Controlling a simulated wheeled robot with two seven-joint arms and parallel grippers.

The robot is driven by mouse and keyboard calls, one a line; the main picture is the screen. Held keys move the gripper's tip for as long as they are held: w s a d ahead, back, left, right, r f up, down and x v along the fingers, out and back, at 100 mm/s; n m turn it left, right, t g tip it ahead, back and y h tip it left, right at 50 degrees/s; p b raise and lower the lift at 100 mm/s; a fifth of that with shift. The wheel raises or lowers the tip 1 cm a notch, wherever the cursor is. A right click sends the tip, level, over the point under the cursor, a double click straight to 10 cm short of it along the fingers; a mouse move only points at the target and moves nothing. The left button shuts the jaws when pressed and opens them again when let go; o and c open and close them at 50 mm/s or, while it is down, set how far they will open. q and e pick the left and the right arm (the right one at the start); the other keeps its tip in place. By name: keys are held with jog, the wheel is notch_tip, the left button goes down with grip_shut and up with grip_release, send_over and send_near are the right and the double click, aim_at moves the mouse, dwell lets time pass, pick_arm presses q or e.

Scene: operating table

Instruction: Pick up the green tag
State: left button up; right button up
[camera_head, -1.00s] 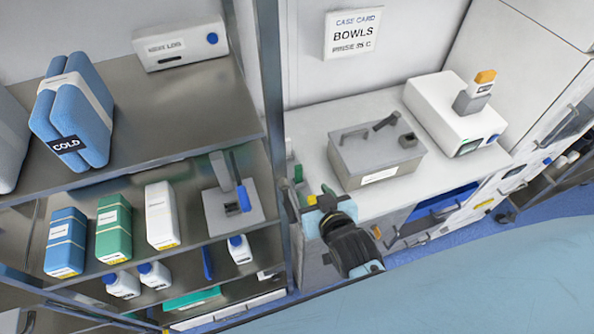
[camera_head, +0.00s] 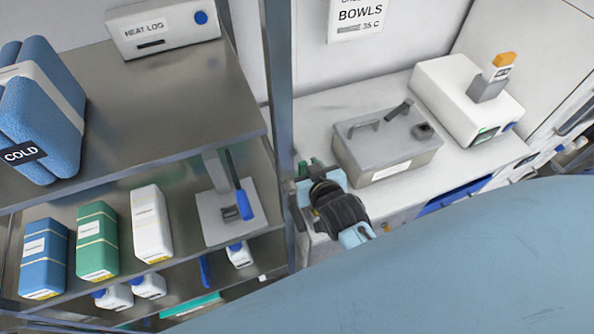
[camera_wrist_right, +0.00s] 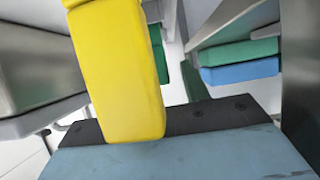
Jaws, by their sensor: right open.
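My right gripper (camera_head: 303,192) is beside the shelf's upright post, in front of the white counter in the head view. Its fingertips are hard to make out there. A small green thing (camera_head: 303,168) shows just behind it, partly hidden; I cannot tell for sure that it is the green tag. In the right wrist view a yellow block-like piece (camera_wrist_right: 120,75) stands close to the camera, across my gripper's dark edge. A narrow green strip (camera_wrist_right: 159,62) shows behind its right side. My right gripper is open, with no green tag seen in it. My left gripper is not in view.
The metal shelf (camera_head: 180,110) at left holds a blue cold pack (camera_head: 40,115), blue, green and white boxes and several bottles. A grey lidded case (camera_head: 385,150) and a white device (camera_head: 455,95) stand on the counter (camera_head: 310,115). The shelf post (camera_head: 278,90) is close to my right gripper.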

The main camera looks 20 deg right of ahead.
jog(key=shift+w, duration=0.15)
jog(key=shift+s+r, duration=0.1)
jog(key=shift+s, duration=0.15)
jog(key=shift+c, duration=1.3)
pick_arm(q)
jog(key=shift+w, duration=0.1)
pick_arm(e)
grip_shut()
